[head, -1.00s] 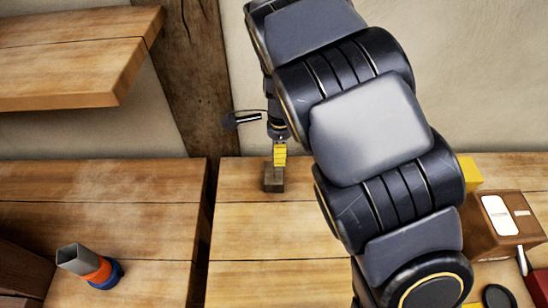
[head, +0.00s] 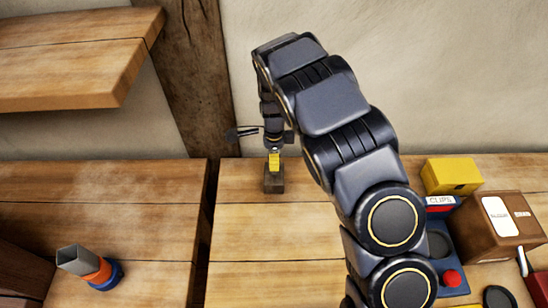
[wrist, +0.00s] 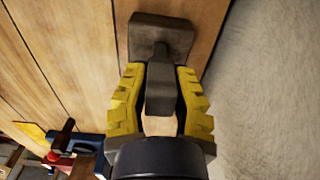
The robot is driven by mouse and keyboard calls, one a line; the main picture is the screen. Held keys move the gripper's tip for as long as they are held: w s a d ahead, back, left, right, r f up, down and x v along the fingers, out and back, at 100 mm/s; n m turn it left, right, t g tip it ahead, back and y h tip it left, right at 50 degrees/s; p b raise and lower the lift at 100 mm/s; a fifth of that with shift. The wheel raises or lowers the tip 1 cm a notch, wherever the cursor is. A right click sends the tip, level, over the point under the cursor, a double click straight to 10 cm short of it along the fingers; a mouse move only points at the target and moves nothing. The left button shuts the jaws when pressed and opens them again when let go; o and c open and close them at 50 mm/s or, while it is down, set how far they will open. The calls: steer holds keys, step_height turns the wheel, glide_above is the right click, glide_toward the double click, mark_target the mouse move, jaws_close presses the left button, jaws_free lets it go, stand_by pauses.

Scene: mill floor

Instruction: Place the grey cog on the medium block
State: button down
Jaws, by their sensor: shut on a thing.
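My gripper (head: 274,160) points down at the back of the right-hand worktop, close to the wall. Its ridged yellow fingers (wrist: 160,100) are shut on a dark grey piece (wrist: 160,88) in the wrist view. Beyond the fingertips is a wider squarish grey-brown block (wrist: 160,32), with a narrow neck between it and the held piece. In the head view this block (head: 274,183) shows right under the fingers. I cannot tell whether the piece and the block are joined. I make out no teeth, so I cannot tell which is the cog.
A grey, orange and blue part (head: 90,268) stands on the left worktop, across a gap. A yellow box (head: 452,176), a brown box (head: 490,228) and a blue panel with a red button (head: 452,278) crowd the right. The worktop left of my arm is bare.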

steer(key=shift+f, duration=0.2)
steer(key=c, duration=1)
jaws_free()
steer(key=shift+r, duration=0.15)
